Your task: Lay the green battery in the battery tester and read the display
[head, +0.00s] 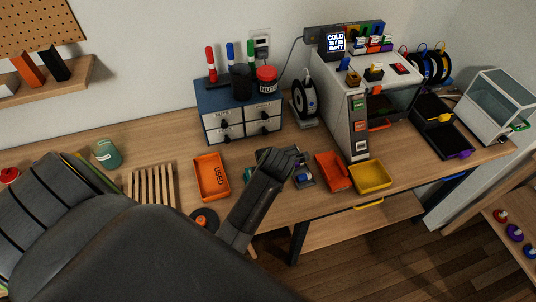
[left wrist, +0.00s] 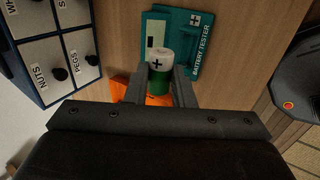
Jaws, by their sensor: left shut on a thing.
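The green battery (left wrist: 160,80), with a white end marked plus, is between the fingers of my left gripper (left wrist: 160,92) in the left wrist view. The gripper is shut on it. The teal battery tester (left wrist: 203,30) lies on the table just beyond the battery, and the battery overlaps its near edge in the picture; I cannot tell whether they touch. No reading can be made out on the tester. In the head view my left gripper (head: 285,158) hides the battery and most of the tester (head: 248,173). My right gripper is not in view.
An orange USED tray (head: 212,178) lies left of my gripper. A blue drawer cabinet (head: 208,99) stands behind. An orange tray (head: 333,172) and a yellow tray (head: 370,177) lie to the right, before the printer (head: 348,103). A dark round thing (head: 205,220) is at the front edge.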

